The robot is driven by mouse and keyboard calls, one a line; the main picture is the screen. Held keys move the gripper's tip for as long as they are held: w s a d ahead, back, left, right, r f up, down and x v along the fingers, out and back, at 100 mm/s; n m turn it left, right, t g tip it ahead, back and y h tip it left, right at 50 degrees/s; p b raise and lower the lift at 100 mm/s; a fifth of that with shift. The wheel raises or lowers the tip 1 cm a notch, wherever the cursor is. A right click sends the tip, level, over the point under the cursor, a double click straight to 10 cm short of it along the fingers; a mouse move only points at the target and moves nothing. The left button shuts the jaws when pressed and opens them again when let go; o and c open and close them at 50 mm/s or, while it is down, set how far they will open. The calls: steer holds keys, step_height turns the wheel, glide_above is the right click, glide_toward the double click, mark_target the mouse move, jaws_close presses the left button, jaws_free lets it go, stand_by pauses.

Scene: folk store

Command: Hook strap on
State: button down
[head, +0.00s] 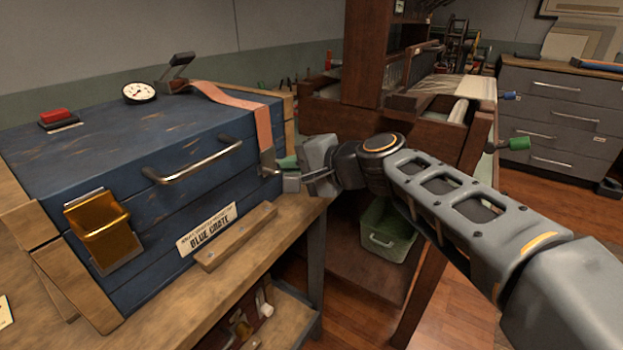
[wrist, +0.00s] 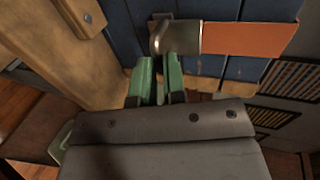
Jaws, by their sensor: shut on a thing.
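The blue crate (head: 150,150) stands on a wooden bench. An orange-pink strap (head: 235,98) runs from its top over the front right edge and hangs down. The strap ends in a metal hook (head: 267,161); the wrist view shows the strap (wrist: 250,38) and the curled hook (wrist: 182,38) close up. My gripper (head: 284,163), with green fingers, is at the crate's right front corner. In the wrist view my gripper (wrist: 158,62) is shut on the hook end. A small metal plate (wrist: 162,17) shows behind the hook; I cannot tell whether they are joined.
The crate top carries a gauge (head: 139,92), a red button (head: 54,115) and a dark lever (head: 178,70). A handle (head: 195,160) and an amber latch (head: 97,230) stick out in front. A wooden loom (head: 375,80) stands right behind my arm, above a green bin (head: 388,240).

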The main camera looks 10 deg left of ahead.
steer(key=shift+w+a+f+b, duration=0.2)
steer(key=shift+f+b, duration=0.2)
steer(key=shift+f, duration=0.05)
steer(key=c, duration=1.2)
jaws_free()
steer(key=shift+a, duration=0.1)
steer(key=p+v, duration=0.2)
steer(key=v, duration=1.2)
steer(key=shift+p, duration=0.3)
steer(key=shift+a+r, duration=0.1)
